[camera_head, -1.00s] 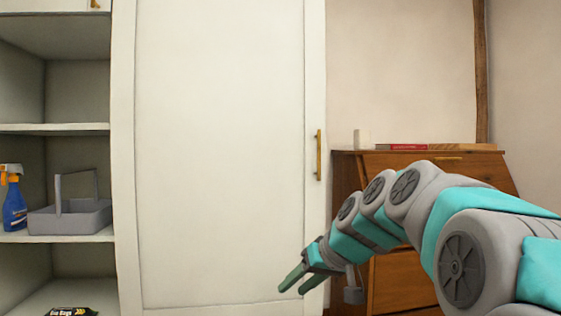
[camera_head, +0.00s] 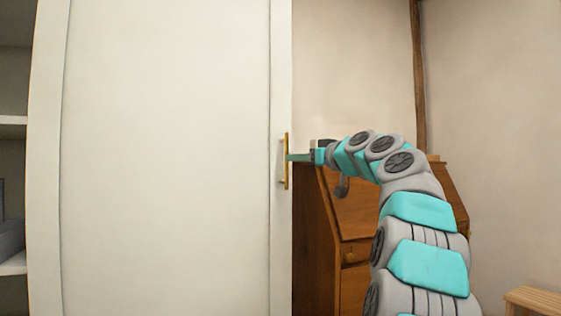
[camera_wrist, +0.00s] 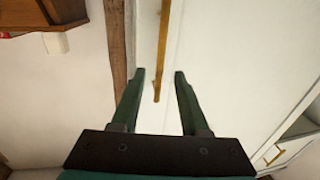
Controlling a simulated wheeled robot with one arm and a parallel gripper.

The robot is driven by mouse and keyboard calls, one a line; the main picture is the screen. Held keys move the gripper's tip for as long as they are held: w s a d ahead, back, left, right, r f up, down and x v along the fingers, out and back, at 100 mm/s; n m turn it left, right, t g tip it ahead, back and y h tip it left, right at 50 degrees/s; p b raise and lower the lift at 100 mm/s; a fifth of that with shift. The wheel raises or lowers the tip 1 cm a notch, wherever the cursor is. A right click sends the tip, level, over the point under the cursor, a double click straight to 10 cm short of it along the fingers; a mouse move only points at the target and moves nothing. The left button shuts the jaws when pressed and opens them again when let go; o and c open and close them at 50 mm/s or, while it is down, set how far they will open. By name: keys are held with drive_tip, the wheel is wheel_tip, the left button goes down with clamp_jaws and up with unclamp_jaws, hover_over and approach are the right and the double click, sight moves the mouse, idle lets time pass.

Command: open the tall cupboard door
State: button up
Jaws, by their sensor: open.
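The tall cupboard door (camera_head: 165,160) is white and panelled and looks shut. Its vertical brass handle (camera_head: 286,160) is near the door's right edge. My gripper (camera_head: 292,157) is at the middle of the handle in the head view. In the wrist view my gripper (camera_wrist: 159,75) is open, and the handle (camera_wrist: 163,50) runs between the two green fingers, its end showing between them. I cannot tell whether the fingers touch the handle.
A wooden bureau (camera_head: 330,230) stands right of the cupboard, behind my arm. Open shelves (camera_head: 13,127) are at the far left, with a grey caddy (camera_head: 10,240). A wooden stool (camera_head: 535,300) is at the lower right.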

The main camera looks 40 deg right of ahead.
drive_tip(key=shift+w+d+f+p, duration=0.1)
drive_tip(key=shift+w+p, duration=0.45)
drive_tip(key=shift+w, duration=2.6)
drive_tip(key=shift+c, duration=0.4)
clamp_jaws()
